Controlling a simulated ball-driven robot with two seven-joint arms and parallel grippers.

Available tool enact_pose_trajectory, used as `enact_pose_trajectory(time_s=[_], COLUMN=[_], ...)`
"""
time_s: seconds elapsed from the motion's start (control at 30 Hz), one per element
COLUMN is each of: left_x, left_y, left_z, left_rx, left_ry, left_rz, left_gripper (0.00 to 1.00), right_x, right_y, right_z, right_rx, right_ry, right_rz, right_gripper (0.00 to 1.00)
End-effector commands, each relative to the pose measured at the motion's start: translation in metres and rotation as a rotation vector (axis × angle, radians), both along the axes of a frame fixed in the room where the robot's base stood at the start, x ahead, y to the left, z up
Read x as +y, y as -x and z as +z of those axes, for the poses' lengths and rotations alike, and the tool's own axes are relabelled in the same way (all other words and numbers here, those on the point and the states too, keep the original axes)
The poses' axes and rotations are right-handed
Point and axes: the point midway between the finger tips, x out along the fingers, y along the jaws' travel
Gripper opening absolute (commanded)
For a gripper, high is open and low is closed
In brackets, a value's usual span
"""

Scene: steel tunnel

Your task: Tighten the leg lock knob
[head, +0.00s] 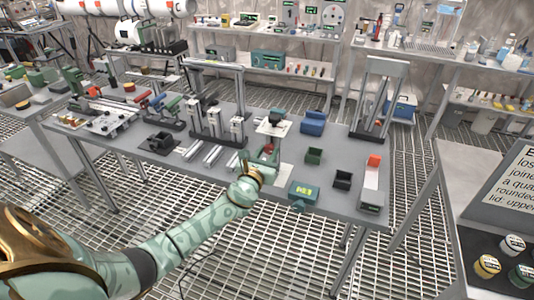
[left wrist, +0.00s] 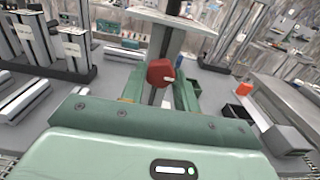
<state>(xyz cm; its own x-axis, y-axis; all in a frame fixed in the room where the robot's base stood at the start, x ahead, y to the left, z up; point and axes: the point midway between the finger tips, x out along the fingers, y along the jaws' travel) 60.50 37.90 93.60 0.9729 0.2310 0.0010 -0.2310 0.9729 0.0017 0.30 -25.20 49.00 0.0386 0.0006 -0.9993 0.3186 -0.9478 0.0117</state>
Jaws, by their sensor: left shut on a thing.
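The leg lock knob (left wrist: 160,72) is a dark red faceted knob with a small pale mark, on the upright leg under a small pale plate (left wrist: 170,20). In the left wrist view it sits between the two green fingers of my left gripper (left wrist: 161,88). In the head view my left gripper (head: 262,166) reaches the front of the bench, at the small stand with the pale plate (head: 273,128). The red knob (head: 268,150) shows just beyond the gripper there. My left gripper is shut on the knob. The contact faces are partly hidden. My right gripper is not in view.
The grey bench (head: 225,172) holds metal column stands (head: 232,125) to the left. A green box with a lit display (head: 303,194), a dark green bin (head: 314,156), a black bin (head: 342,180) and a blue block (head: 312,123) stand to the right, with bare bench between them.

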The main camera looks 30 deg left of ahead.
Motion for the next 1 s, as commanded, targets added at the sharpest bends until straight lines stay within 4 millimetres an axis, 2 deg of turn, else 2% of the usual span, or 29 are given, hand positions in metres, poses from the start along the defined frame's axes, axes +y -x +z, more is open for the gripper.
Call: enact_pose_trajectory(time_s=[0.17, 0.2, 0.27, 0.53, 0.67, 0.77, 1.0], left_x=[0.0, 0.0, 0.0, 0.0, -0.002, -0.006, -0.022], left_y=[0.001, 0.001, 0.001, 0.001, 0.009, 0.027, 0.091], left_z=[-0.003, -0.003, -0.002, -0.001, 0.0, 0.001, 0.0], left_rx=[0.005, 0.005, 0.004, 0.002, 0.002, 0.003, 0.005], left_ry=[0.002, 0.002, 0.002, 0.001, 0.001, 0.002, 0.002], left_rz=[0.0, 0.0, 0.0, 0.0, 0.0, -0.001, -0.002], left_gripper=[0.08, 0.36, 0.53, 0.53, 0.53, 0.53, 0.53], right_x=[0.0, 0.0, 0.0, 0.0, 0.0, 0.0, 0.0], right_y=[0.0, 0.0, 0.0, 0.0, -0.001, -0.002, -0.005], right_z=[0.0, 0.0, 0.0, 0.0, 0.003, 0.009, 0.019], right_rx=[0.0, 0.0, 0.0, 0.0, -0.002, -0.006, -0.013], right_ry=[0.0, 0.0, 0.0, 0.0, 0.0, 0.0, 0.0], right_rz=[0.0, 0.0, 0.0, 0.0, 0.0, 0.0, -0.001], right_gripper=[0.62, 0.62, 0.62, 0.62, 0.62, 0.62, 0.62])
